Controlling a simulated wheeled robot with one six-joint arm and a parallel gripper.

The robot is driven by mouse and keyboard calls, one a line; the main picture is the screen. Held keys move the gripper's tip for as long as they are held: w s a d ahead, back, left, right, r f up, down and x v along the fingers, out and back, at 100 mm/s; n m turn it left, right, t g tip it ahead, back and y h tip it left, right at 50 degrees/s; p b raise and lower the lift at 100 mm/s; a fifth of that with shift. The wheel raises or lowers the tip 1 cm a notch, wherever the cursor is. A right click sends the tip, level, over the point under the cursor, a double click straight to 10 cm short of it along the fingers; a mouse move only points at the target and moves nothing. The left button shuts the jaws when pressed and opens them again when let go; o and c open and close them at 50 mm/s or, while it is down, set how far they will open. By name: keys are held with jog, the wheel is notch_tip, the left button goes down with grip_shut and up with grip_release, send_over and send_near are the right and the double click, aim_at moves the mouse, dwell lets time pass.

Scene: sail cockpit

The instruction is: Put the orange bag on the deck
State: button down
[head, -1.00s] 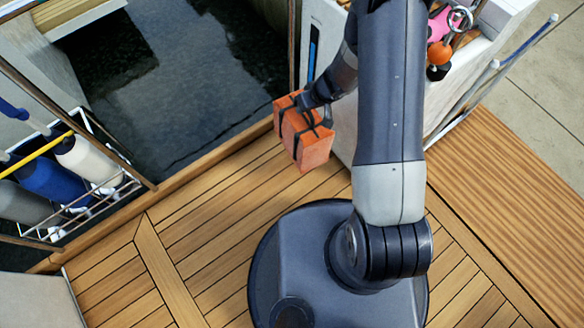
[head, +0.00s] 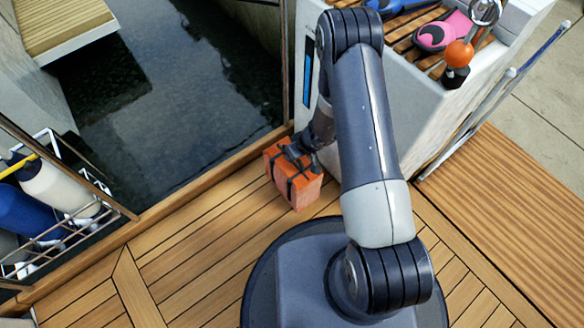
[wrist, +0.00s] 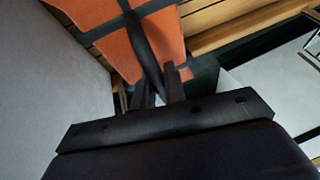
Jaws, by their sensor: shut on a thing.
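The orange bag (head: 300,187) is a boxy block with dark straps. In the head view it is at the wooden deck (head: 205,231), close to the deck's edge by the water. My gripper (head: 301,158) is at the top of the bag, shut on it. In the wrist view the orange bag (wrist: 125,42) fills the upper middle, and a dark strap runs down between the fingers of my gripper (wrist: 160,85). I cannot tell whether the bag's underside touches the deck planks.
Dark water (head: 190,80) lies beyond the deck edge. Deck planks lie free left of the bag.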

jog(key=shift+w+f+b, duration=0.1)
jog(key=shift+f+b, duration=0.5)
jog(key=shift+f, duration=1.7)
jog(key=shift+f+b, duration=0.2)
jog(key=shift+b, duration=0.1)
jog(key=c, duration=1.5)
grip_release()
jog(key=shift+o, duration=0.2)
jog(key=shift+r, duration=0.1)
jog(key=shift+r+p, duration=0.2)
jog(key=shift+p, duration=0.25)
jog(key=p+v, duration=0.2)
jog(key=v, duration=0.9)
jog(key=shift+d+r, duration=0.25)
jog(key=shift+r, duration=0.05)
